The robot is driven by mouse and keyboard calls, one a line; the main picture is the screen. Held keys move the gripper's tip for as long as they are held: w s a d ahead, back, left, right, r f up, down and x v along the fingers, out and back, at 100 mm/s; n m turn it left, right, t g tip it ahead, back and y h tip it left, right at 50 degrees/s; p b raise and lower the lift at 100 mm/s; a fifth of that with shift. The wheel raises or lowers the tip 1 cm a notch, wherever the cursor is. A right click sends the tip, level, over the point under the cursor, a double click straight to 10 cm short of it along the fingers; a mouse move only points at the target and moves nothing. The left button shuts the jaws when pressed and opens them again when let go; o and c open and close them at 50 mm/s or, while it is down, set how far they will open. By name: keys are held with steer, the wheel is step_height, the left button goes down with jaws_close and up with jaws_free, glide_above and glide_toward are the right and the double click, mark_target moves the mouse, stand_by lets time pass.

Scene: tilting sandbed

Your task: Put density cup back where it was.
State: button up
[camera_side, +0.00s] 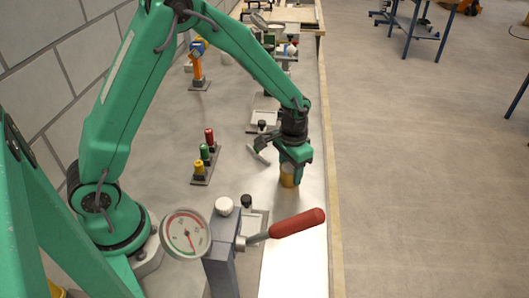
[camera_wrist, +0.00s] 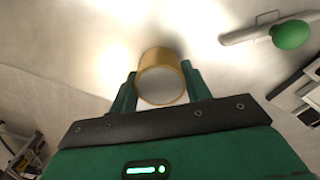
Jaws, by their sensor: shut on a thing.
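The density cup (camera_wrist: 147,61) is a small brass-coloured cylinder with a pale round top. In the wrist view it sits between the two green fingers of my gripper (camera_wrist: 158,88), which are shut on its sides. In the side view the cup (camera_side: 288,181) shows below my gripper (camera_side: 291,167), near the bench's right edge. It looks upright. I cannot tell whether its base touches the bench top.
A dial gauge (camera_side: 186,234) and a red-handled lever (camera_side: 298,223) stand in the foreground. A rack with red, green and yellow knobs (camera_side: 205,153) is left of the cup. A green-knobbed tool (camera_wrist: 290,35) lies at right in the wrist view.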

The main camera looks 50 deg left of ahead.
mark_target(291, 167)
steer(key=o, duration=1.1)
steer(key=shift+f, duration=0.15)
step_height(291, 167, up, 12)
steer(key=shift+r, duration=0.2)
steer(key=shift+r, duration=0.1)
stand_by(0.4)
